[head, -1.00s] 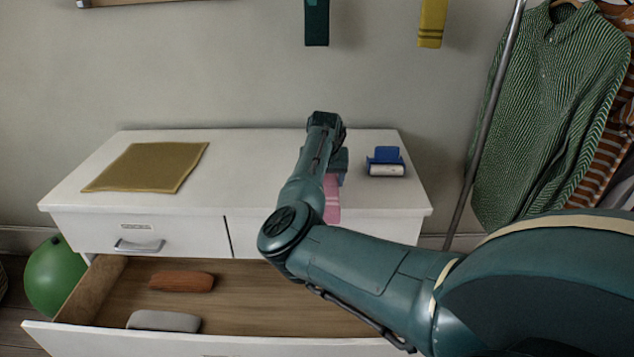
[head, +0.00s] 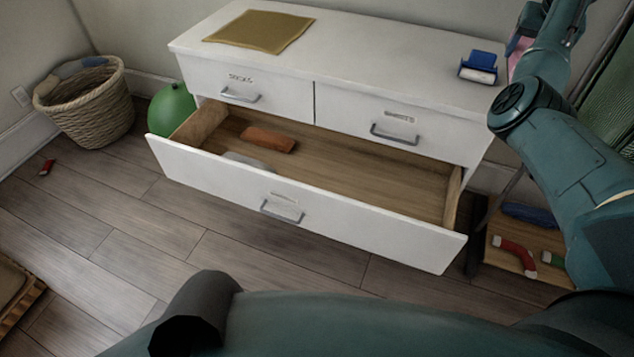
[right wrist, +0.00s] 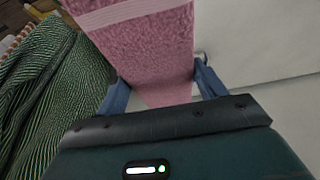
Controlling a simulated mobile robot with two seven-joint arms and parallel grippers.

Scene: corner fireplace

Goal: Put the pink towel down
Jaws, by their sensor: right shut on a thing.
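The pink towel (right wrist: 140,45) hangs between the two blue fingers of my right gripper (right wrist: 158,88) in the right wrist view. It has a paler striped band near the top of that picture. In the head view only a small pink part of the towel (head: 518,52) shows at the upper right, beside my right arm and just right of the white dresser (head: 390,50). The right gripper is shut on the towel, and the arm hides most of both in the head view. My left gripper is in neither current view.
The dresser's lower drawer (head: 350,180) is pulled open, holding a rust-brown roll (head: 267,139) and a grey one (head: 248,161). A mustard cloth (head: 260,30) and a blue object (head: 478,66) lie on top. A basket (head: 85,105) and green ball (head: 172,110) stand left.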

